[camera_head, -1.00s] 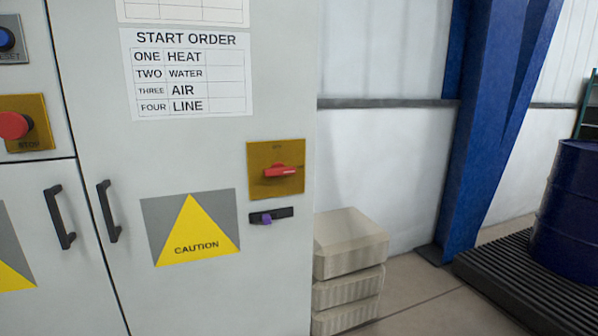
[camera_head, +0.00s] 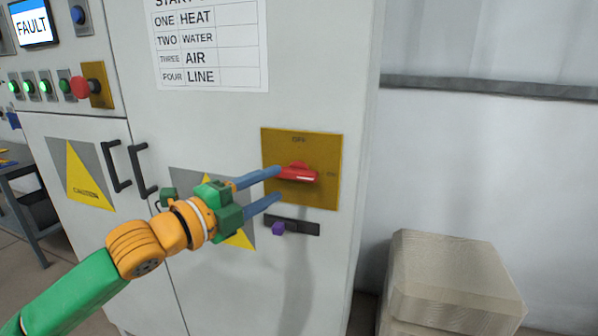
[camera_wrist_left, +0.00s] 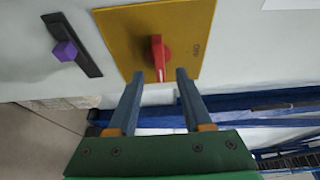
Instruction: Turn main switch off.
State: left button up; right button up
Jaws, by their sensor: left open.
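The main switch is a red rotary handle (camera_head: 297,173) on a yellow plate (camera_head: 325,196) on the grey cabinet's door. The handle lies about level, with OFF lettered at the plate's top and a faint ON at its right. My left gripper (camera_head: 279,184) is open and empty, just left of the handle in the head view. In the left wrist view the red handle (camera_wrist_left: 161,58) stands beyond the gap between the two blue fingertips (camera_wrist_left: 160,76). I cannot tell whether a finger touches it. My right gripper is not in view.
A purple knob (camera_head: 279,228) on a black slide strip sits just below the plate. Black door handles (camera_head: 142,170) and an emergency stop button (camera_head: 81,88) are to the left. Pale stacked blocks (camera_head: 455,285) stand right of the cabinet. A screen reads FAULT (camera_head: 33,23).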

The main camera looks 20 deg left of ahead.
aim_at(290, 176)
pick_arm(q)
jog(key=p+x, duration=0.1)
jog(key=x, duration=0.3)
jog(key=shift+w+a+r, duration=0.1)
jog(key=shift+a, duration=0.05)
jog(key=shift+w+d, duration=0.25)
jog(key=shift+d, duration=0.15)
jog(key=shift+s+a, duration=0.1)
jog(key=shift+a, duration=0.1)
jog(key=shift+c, duration=0.6)
grip_shut()
